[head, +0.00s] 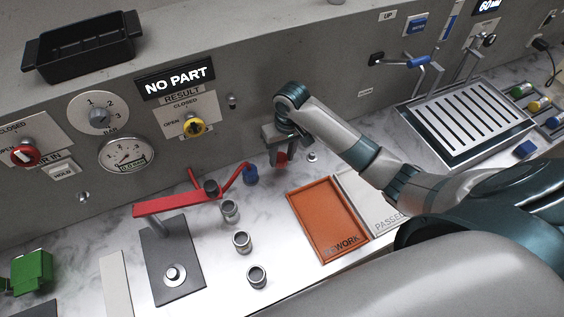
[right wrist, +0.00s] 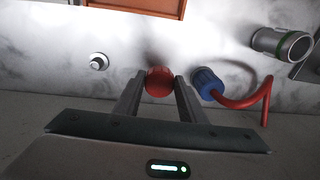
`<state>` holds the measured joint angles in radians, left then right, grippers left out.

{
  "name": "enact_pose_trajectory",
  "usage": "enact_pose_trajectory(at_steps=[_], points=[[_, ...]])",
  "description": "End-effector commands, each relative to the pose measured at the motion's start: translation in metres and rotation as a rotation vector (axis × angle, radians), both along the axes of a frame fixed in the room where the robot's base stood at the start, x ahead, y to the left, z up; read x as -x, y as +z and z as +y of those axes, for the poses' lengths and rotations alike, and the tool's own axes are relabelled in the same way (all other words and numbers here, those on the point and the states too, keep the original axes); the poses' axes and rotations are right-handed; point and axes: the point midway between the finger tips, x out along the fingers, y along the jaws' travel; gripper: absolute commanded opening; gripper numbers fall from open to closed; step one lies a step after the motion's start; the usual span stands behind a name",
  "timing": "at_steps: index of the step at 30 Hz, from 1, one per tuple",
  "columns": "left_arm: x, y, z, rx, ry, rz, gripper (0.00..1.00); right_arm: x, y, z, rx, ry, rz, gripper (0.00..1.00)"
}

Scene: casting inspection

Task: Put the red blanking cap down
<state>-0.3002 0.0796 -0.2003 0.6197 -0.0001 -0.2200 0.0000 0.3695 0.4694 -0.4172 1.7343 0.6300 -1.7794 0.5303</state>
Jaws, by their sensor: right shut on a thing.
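The red blanking cap (right wrist: 159,82) is between the fingers of my right gripper (right wrist: 159,92), which is shut on it. In the head view the cap (head: 281,158) shows as a small red piece below the right gripper (head: 279,155), close to the marble bench top near the back wall. I cannot tell whether the cap touches the bench. My left gripper is not in view.
A blue connector (head: 251,175) on a red hose lies just left of the right gripper. A small metal stud (head: 312,157) stands to its right. The orange rework tray (head: 318,192) is in front. Several metal fittings (head: 242,241) stand near the red-armed fixture (head: 176,204).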

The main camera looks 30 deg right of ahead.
Motion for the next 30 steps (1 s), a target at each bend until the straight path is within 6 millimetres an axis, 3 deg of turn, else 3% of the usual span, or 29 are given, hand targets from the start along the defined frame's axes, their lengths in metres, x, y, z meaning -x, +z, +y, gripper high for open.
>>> enact_pose_trajectory(at_steps=[5,15,22,23,24,25,30], points=[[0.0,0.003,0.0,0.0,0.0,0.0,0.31,0.001,-0.003,0.0,0.0,-0.001,0.002,0.1],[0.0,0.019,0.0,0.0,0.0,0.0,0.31,0.001,-0.037,0.0,-0.001,-0.001,0.002,0.1],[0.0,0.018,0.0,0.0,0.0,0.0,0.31,0.001,-0.04,0.0,-0.001,-0.001,0.001,0.1],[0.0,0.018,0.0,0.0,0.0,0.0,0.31,0.001,-0.04,0.0,0.0,-0.001,0.001,0.41],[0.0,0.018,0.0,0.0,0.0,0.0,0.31,0.001,-0.04,0.0,0.0,-0.001,0.001,0.51],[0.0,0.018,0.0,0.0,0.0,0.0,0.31,0.001,-0.04,0.0,0.0,-0.001,0.001,0.56],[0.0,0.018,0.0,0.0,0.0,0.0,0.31,0.001,-0.04,0.0,0.0,-0.001,0.001,0.56]])
